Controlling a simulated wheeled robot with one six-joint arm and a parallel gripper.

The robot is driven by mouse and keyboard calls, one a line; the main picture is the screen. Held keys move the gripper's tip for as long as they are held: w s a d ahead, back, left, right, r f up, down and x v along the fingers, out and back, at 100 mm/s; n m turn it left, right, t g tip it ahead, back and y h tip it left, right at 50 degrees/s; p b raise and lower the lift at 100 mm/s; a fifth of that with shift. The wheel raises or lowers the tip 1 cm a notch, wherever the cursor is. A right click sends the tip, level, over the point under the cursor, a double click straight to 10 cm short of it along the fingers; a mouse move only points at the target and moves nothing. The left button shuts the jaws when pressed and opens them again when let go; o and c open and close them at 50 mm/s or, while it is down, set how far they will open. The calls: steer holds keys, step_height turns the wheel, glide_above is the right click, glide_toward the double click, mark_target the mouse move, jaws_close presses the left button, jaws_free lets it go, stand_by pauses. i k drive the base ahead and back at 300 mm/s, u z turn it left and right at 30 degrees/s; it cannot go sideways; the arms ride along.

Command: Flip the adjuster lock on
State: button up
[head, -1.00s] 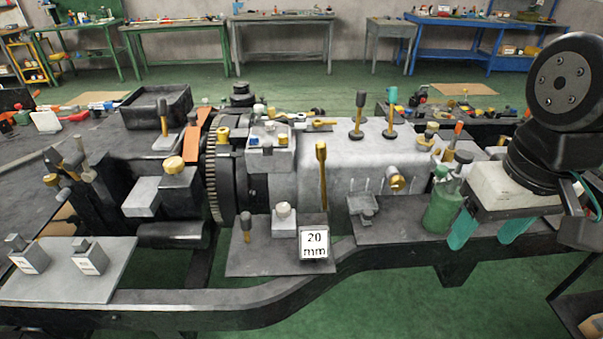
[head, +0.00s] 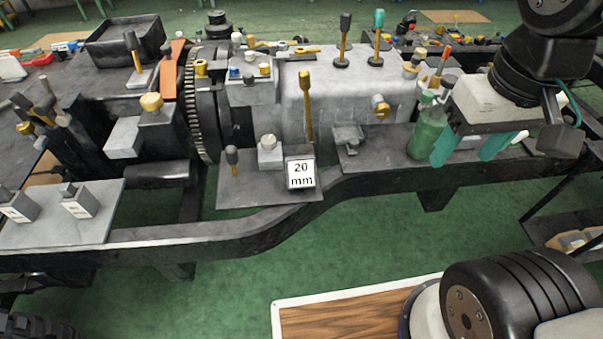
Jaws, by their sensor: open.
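My gripper (head: 470,150) hangs at the right, with a white body (head: 487,105) and two teal fingers spread apart and empty. It is beside a green bottle (head: 427,131) at the front right of a grey machine (head: 345,100). I cannot tell which part is the adjuster lock. A brass lever (head: 306,105) stands upright on the machine's front, above a "20 mm" block (head: 301,174). A short dark-topped lever (head: 232,160) and a pale block with a round knob (head: 270,152) stand on the same plate. My gripper is well to the right of them.
Two tall levers, black-topped (head: 345,38) and teal-topped (head: 376,37), rise from the machine's top. Two labelled grey blocks sit on a plate (head: 98,225) at left. A black bin (head: 125,42) stands behind. Green floor (head: 220,290) is open in front.

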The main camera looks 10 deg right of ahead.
mark_target(231, 153)
steer(key=k, duration=0.5)
steer(key=u, duration=1)
steer(key=i, duration=0.65)
steer(key=z, duration=0.45)
